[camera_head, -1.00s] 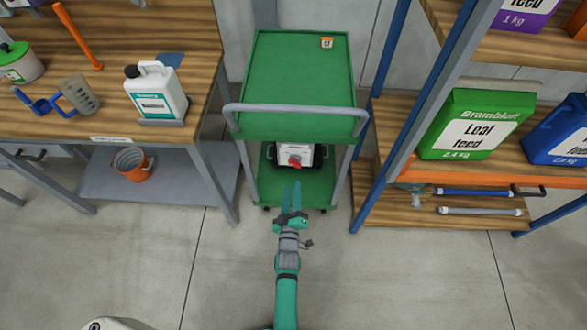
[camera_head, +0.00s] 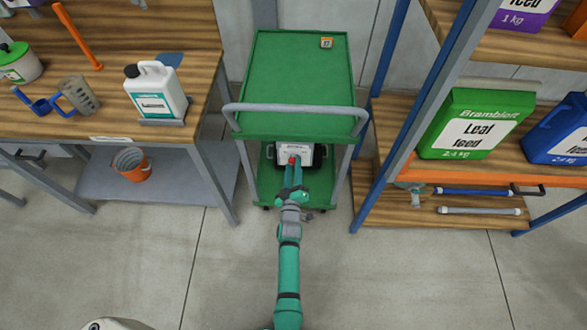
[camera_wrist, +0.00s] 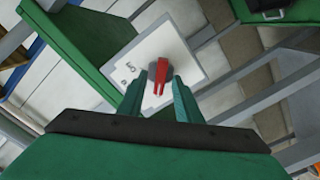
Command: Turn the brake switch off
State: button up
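The brake switch is a red rotary knob (camera_head: 293,160) on a white panel (camera_head: 305,151), on the lower shelf of the green cart. In the wrist view the red knob (camera_wrist: 159,72) sits on its white plate (camera_wrist: 190,65), its grip pointing down the picture towards me. My gripper (camera_head: 295,172) reaches into the cart from the front. In the wrist view its two green fingers (camera_wrist: 158,90) are apart, one on each side of the knob's near end, with gaps showing. I cannot tell whether the tips overlap the knob in depth.
The cart's green top (camera_head: 270,85) and grey handle (camera_head: 295,108) hang over the switch. A wooden workbench (camera_head: 95,115) stands at left, and a shelf rack with blue posts (camera_head: 377,170) at right. The floor in front is clear.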

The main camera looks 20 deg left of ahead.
grip_shut()
jog(key=m, duration=0.4)
jog(key=shift+w+a+m, duration=0.1)
jog(key=shift+m, duration=0.3)
jog(key=m, duration=1.3)
jog(key=shift+d, duration=0.4)
jog(key=shift+w, duration=0.1)
